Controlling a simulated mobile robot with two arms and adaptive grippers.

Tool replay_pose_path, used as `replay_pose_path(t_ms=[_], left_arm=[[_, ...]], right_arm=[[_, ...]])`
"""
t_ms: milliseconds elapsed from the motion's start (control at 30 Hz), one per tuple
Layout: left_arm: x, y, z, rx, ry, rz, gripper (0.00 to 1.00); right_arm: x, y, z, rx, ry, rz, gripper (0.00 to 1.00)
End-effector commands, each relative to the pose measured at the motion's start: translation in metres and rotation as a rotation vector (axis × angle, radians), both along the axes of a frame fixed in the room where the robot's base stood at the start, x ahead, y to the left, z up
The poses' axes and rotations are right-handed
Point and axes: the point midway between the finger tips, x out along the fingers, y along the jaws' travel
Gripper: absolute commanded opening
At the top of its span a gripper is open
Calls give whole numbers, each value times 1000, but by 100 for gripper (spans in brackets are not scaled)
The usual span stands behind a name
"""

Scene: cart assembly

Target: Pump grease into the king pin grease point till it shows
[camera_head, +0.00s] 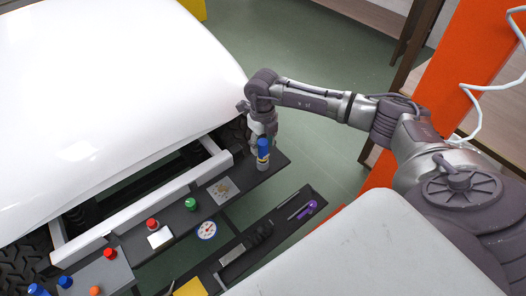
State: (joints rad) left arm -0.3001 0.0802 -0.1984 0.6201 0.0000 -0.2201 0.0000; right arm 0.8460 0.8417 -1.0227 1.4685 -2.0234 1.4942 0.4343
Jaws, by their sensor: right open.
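A small cylinder with a blue top and a pale lower part (263,158) stands upright on the far end of the dark shelf (277,161). It may be the grease pump, but I cannot tell for sure. My right gripper (263,136) is open and points down right at the blue top. Whether the fingers touch it is too small to tell. The king pin grease point cannot be made out; the white cart body (110,90) and my gripper cover much of the area by the dark tyre (235,133). My left gripper is out of view.
The shelf carries red buttons (152,224), a green button (190,204) and a round gauge (206,230). A lower dark tray (285,222) holds a purple-handled tool (306,209). An orange post (465,70) stands behind my right arm.

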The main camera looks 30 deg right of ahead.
Motion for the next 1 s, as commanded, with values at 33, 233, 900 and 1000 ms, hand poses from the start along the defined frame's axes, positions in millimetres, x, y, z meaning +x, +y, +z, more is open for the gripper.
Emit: replay_pose_path(t_ms=[33, 233, 900, 1000], left_arm=[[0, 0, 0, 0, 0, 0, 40], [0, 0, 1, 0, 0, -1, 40], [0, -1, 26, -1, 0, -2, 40], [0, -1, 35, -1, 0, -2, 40]], right_arm=[[0, 0, 0, 0, 0, 0, 52], [0, 0, 1, 0, 0, 0, 42], [1, 0, 35, 0, -3, -1, 0], [1, 0, 47, 0, -2, -1, 0]])
